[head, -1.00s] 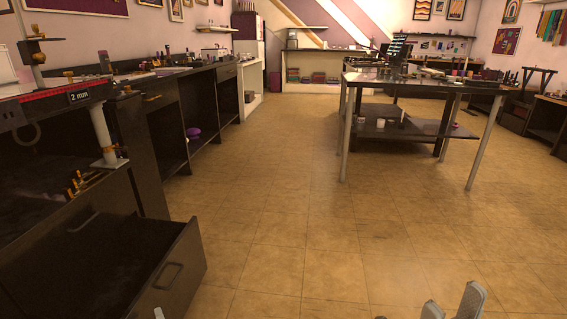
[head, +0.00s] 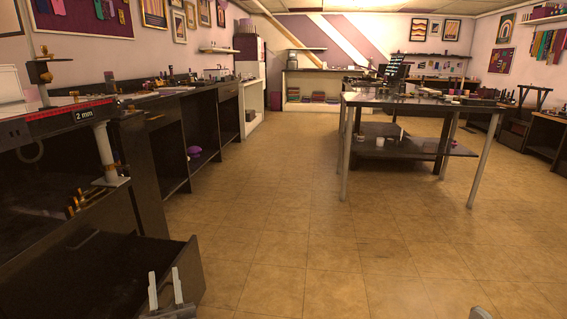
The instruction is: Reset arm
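My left gripper (head: 165,282) is at the bottom left of the head view, in front of the open drawer. Its two grey fingers point up with a clear gap between them, and nothing shows between them. A small grey piece at the bottom edge, right of centre, looks like the tip of my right gripper (head: 483,314). The rest of it is below the picture, so its opening is hidden.
An open dark drawer (head: 150,262) juts out at the lower left, below a bench with a measuring device (head: 95,113) marked 2 mm. A dark table (head: 420,104) with metal legs stands at the right. The tiled floor (head: 290,230) between is clear.

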